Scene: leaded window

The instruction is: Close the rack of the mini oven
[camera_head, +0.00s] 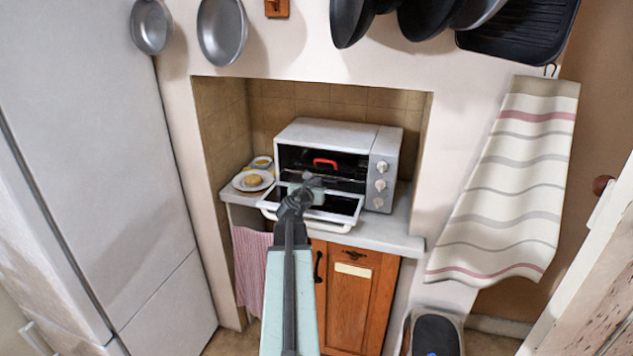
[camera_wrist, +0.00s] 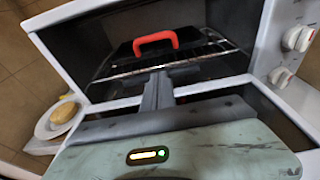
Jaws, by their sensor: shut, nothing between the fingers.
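The mini oven (camera_head: 325,133) stands in a wall niche with its door (camera_head: 328,209) folded down open. In the wrist view, the wire rack (camera_wrist: 190,68) shows inside the oven, its front bar near the opening. A dark pan or tray with a red handle (camera_wrist: 155,41) is on the rack; the handle also shows in the head view (camera_head: 325,163). My gripper (camera_head: 312,181) is at the oven opening above the lowered door, fingers shut and empty. In the wrist view the fingertips (camera_wrist: 180,70) point at the rack's front bar. I cannot tell whether they touch it.
A plate (camera_head: 253,180) with food sits on the counter left of the oven. Knobs (camera_head: 381,185) line the oven's right side. The niche walls are close on both sides. A striped towel (camera_head: 510,185) hangs at the right, and a fridge (camera_head: 90,150) stands at the left.

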